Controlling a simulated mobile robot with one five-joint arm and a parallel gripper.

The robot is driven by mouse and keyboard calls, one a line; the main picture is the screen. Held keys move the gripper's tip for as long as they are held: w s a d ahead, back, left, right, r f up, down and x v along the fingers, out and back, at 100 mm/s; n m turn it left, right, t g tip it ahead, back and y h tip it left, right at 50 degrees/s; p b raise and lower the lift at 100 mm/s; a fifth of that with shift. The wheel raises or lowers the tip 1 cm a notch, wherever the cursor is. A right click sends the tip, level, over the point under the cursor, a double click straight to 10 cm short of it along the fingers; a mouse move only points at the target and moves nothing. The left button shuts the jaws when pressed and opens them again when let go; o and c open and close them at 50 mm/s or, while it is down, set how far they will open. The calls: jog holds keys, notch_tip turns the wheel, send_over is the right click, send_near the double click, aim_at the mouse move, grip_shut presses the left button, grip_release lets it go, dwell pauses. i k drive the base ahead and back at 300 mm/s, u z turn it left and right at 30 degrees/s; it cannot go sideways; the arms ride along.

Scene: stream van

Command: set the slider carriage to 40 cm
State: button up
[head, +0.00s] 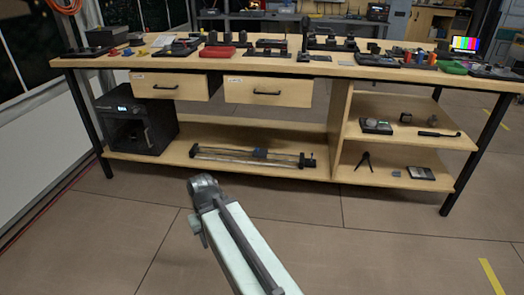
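A camera slider (225,159), a long rail with dark end pieces, lies on the low shelf of the workbench, left of the middle divider. A small dark block that looks like its carriage (260,153) sits near or right of the rail's middle. Scale marks on the rail are too small to read. My arm reaches up from the bottom edge and ends in a dark joint in front of the bench, well short of the slider. No gripper fingers show.
The right shelves (410,134) hold small gear, including a small tripod (364,160). The floor (390,250) in front is clear.

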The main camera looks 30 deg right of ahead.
aim_at(261, 153)
jog(key=i, duration=1.6)
jog(key=u, duration=1)
jog(key=k, duration=0.75)
jog(key=u, duration=0.05)
jog(key=i, duration=0.9)
jog(key=z, duration=0.1)
